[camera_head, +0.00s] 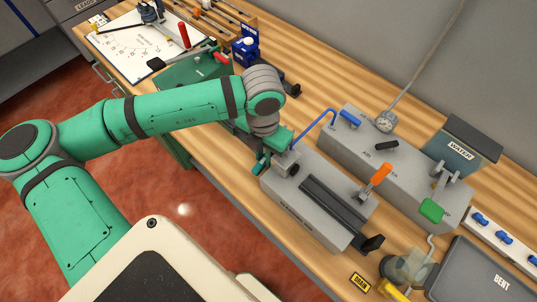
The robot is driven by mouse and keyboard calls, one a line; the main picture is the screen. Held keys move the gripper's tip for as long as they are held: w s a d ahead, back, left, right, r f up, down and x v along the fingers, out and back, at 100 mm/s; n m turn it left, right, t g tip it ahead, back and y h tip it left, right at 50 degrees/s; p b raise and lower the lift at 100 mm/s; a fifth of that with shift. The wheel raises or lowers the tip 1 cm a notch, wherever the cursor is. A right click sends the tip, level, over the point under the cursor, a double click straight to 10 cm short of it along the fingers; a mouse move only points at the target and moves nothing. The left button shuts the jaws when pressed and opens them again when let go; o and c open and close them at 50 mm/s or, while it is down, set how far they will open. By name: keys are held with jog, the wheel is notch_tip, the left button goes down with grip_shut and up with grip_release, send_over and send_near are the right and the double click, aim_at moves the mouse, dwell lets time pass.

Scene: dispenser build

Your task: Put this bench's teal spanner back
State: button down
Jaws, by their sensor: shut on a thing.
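My gripper (282,158) is low over the left end of the near grey block (317,237), which carries a dark rail. A small teal piece (261,164) shows at the gripper's left side, over the bench's front edge; it looks like part of the teal spanner held in the jaws. The gripper hides most of it, and its full shape and any contact with the block cannot be told. My gripper is shut on it.
A second grey block (385,170) with a blue bent rod, a gauge and a green-handled lever stands behind. An orange-handled lever (377,179) rises from the near block. A glass jar (408,268) and dark case (485,272) stand right. A white sheet (140,42) with tools lies left.

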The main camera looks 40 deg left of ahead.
jog(key=shift+w+d+f, duration=0.15)
jog(key=shift+f, duration=0.1)
jog(key=shift+w+f, duration=0.2)
dwell(0.3)
jog(key=shift+d+f, duration=0.1)
jog(key=shift+d, duration=0.1)
jog(key=shift+s+a, duration=0.1)
jog(key=shift+s+a+f, duration=0.15)
jog(key=shift+s+a, duration=0.05)
jog(key=shift+f, duration=0.15)
jog(key=c, duration=1.5)
grip_release()
jog(key=shift+d, duration=0.1)
jog(key=shift+c, duration=0.2)
jog(key=shift+w+d, duration=0.1)
jog(key=shift+w, duration=0.05)
